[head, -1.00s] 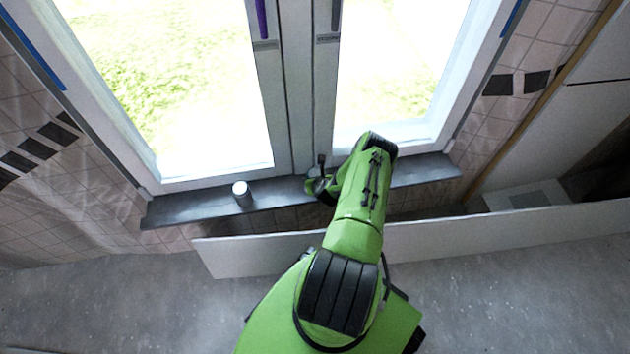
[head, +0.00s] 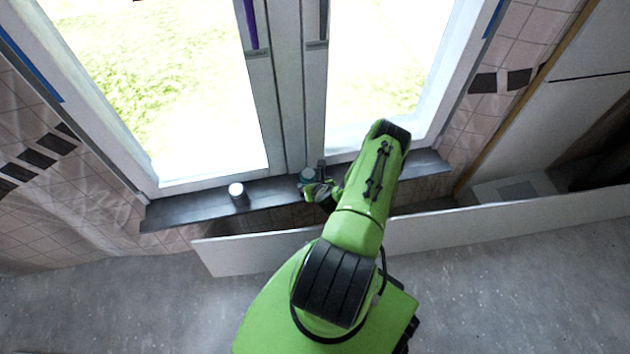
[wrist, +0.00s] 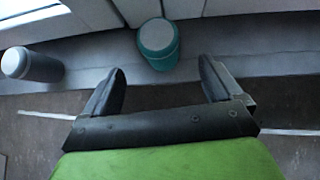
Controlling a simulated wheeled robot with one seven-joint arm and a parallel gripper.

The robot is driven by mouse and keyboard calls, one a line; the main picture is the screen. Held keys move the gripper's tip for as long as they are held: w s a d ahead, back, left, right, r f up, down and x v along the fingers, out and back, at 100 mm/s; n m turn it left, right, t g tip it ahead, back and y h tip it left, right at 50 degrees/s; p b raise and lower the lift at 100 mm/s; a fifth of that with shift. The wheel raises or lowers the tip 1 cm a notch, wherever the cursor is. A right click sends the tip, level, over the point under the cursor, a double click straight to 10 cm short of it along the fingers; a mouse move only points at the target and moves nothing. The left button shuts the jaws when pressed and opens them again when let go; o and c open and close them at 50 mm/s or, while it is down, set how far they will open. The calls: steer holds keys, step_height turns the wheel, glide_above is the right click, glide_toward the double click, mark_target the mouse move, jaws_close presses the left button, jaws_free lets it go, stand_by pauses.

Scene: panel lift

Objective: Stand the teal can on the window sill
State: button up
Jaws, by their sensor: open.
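The teal can (wrist: 158,46) has a pale grey lid and stands upright on the dark window sill (wrist: 230,45), close to the window frame, in the wrist view. In the head view the teal can (head: 306,175) shows just beyond my gripper, partly hidden by it. My gripper (wrist: 165,78) is open and empty. Its two black fingers are spread apart, and the can stands beyond the fingertips, clear of both. In the head view my gripper (head: 318,190) is at the sill's front edge, partly hidden by my green arm.
A grey can with a white lid (head: 237,193) stands on the sill to the left; it also shows in the wrist view (wrist: 32,65). A long white panel (head: 258,250) stands in front of the sill, below its level. The sill between the cans is clear.

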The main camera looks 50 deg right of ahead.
steer(key=w+a+r+n+t+y, duration=0.1)
steer(key=w+a+r+n+y, duration=0.1)
steer(key=w+r+n, duration=0.5)
steer(key=w+a+r+n+y, duration=0.2)
steer(key=r+n, duration=0.4)
steer(key=r, duration=0.4)
steer(key=w+a+r+n+g+y, duration=0.1)
steer(key=w+a+r+n, duration=0.2)
steer(key=a+r+n, duration=0.95)
steer(key=s+a+r+n+g, duration=0.1)
steer(key=s+a+r+n, duration=0.25)
steer(key=r, duration=0.35)
steer(key=s+a+r+n, duration=0.3)
steer(key=a+r+n, duration=0.2)
steer(key=r, duration=0.2)
steer(key=s+a+r+n, duration=0.3)
steer(key=s+n, duration=0.1)
steer(key=s, duration=0.4)
steer(key=s+a+r+n, duration=0.3)
steer(key=s+n, duration=0.2)
steer(key=s, duration=0.4)
steer(key=shift+a+r+g, duration=0.15)
steer(key=shift+a+g, duration=0.15)
steer(key=shift+a, duration=0.05)
step_height(320, 180, up, 14)
steer(key=p, duration=1.3)
steer(key=shift+f+p, duration=0.2)
steer(key=shift+p, duration=0.1)
